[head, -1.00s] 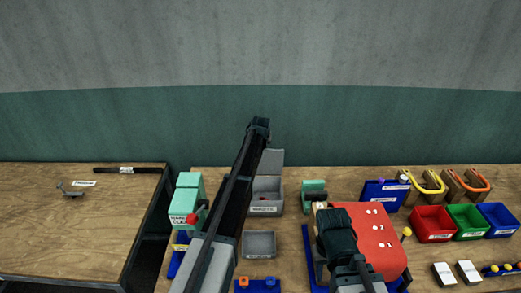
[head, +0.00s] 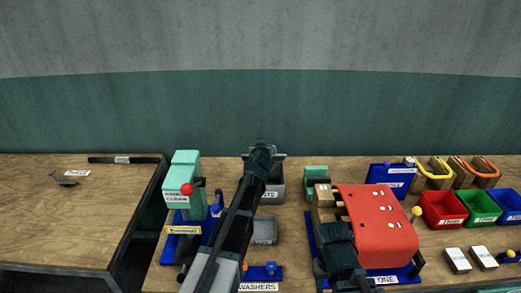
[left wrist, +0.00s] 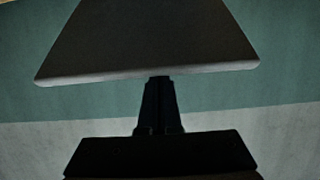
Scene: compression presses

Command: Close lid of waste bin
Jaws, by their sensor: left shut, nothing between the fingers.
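The grey waste bin (head: 275,199) stands on the table, mostly hidden behind my left arm in the head view, with part of its label showing. Its lid (head: 279,157) shows as a thin dark strip either side of my left gripper (head: 262,147), and appears tilted rather than upright. In the left wrist view the lid (left wrist: 150,45) is a broad dark panel with a pale edge. My shut, empty left fingers (left wrist: 158,100) reach to that edge; I cannot tell if they touch it. My right gripper (head: 338,240) is in front of the red press; its fingers are unclear.
A green press with a red knob (head: 185,178) stands left of my left arm. A grey tray (head: 264,230) sits in front of the bin. The red press (head: 380,225) and coloured bins (head: 442,210) are on the right. A second table (head: 60,220) is at left.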

